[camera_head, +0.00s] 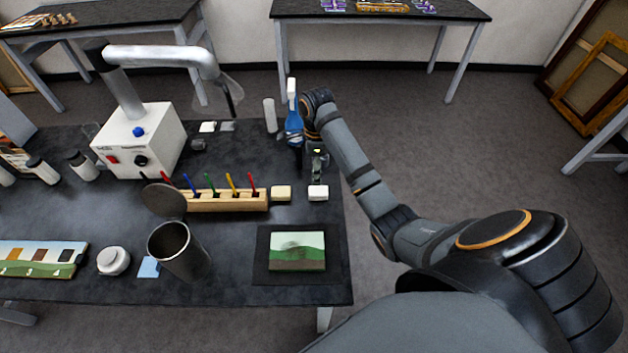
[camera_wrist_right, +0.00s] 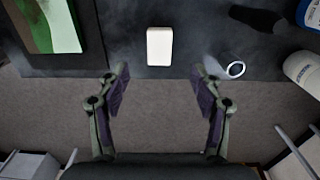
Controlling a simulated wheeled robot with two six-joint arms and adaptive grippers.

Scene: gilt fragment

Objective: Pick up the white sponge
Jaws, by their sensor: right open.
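The white sponge (camera_head: 318,193), a small pale block, lies on the dark table near its right edge. It also shows in the right wrist view (camera_wrist_right: 159,46), lying flat just beyond the fingertips. My right gripper (camera_head: 311,168) hangs over the table's right edge, beside the sponge on its far side. In the right wrist view my right gripper (camera_wrist_right: 160,75) is open and empty, with its fingers apart and the sponge ahead, lined up with the gap. My left gripper is not in view.
A cream block (camera_head: 281,193) lies left of the sponge, beside a wooden rack (camera_head: 222,201) of coloured tools. A small painting (camera_head: 297,252) lies on a black mat (camera_head: 262,270) in front. A blue spray bottle (camera_head: 293,122) and white cylinder (camera_head: 270,115) stand behind.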

